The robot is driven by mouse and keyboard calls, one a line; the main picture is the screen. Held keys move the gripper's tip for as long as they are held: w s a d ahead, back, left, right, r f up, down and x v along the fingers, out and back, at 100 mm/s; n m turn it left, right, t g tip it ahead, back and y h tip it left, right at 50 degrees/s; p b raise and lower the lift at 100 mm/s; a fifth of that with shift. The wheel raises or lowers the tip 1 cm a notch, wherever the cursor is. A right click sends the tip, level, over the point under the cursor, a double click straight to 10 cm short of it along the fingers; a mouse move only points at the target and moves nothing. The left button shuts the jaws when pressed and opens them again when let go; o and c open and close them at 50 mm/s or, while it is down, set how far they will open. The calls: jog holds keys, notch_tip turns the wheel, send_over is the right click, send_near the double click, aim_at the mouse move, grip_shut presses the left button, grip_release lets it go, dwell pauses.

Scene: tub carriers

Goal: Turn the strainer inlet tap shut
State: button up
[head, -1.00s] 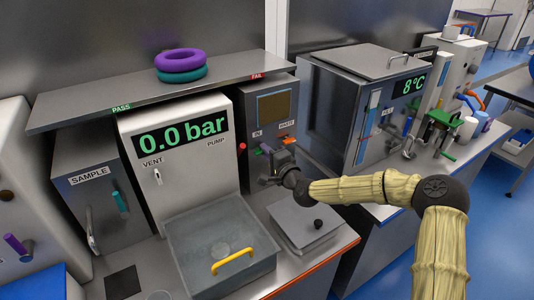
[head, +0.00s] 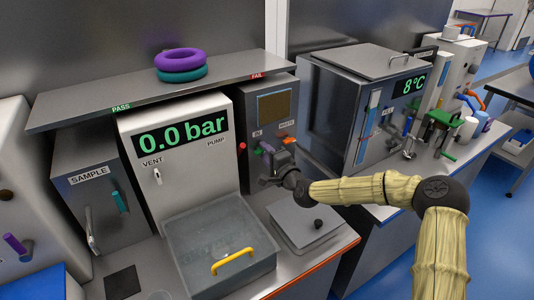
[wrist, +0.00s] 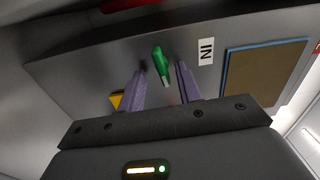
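The strainer inlet tap has a green handle (head: 258,152) beside the IN label on the grey strainer cabinet (head: 248,185). In the wrist view the green handle (wrist: 161,60) shows beside the sideways IN label (wrist: 206,51). My gripper (head: 267,149) is at the cabinet front, close to the handle. In the wrist view my gripper (wrist: 160,80) is open, its two purple fingers on either side of the handle. Gaps show between the handle and both fingers. The tap's stem is not clearly visible.
An orange handle (head: 288,140) sits by the WASTE label, right of my gripper. A clear tub (head: 215,225) with a yellow handle (head: 232,260) stands front left. A grey lidded box (head: 305,222) is below my gripper. The 8°C cabinet (head: 345,110) stands right.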

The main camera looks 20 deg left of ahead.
jog(key=shift+r, duration=0.15)
jog(key=shift+d, duration=0.1)
jog(key=b+v, duration=0.1)
jog(key=v, duration=1.6)
jog(key=shift+s+b, duration=0.2)
jog(key=shift+b, duration=0.15)
jog(key=o, duration=0.6)
jog(key=shift+o, duration=0.2)
jog(key=n, duration=0.6)
jog(key=s+n, duration=0.1)
jog(key=n, duration=1.2)
jog(key=shift+s+r+p, duration=0.25)
jog(key=shift+p, duration=0.05)
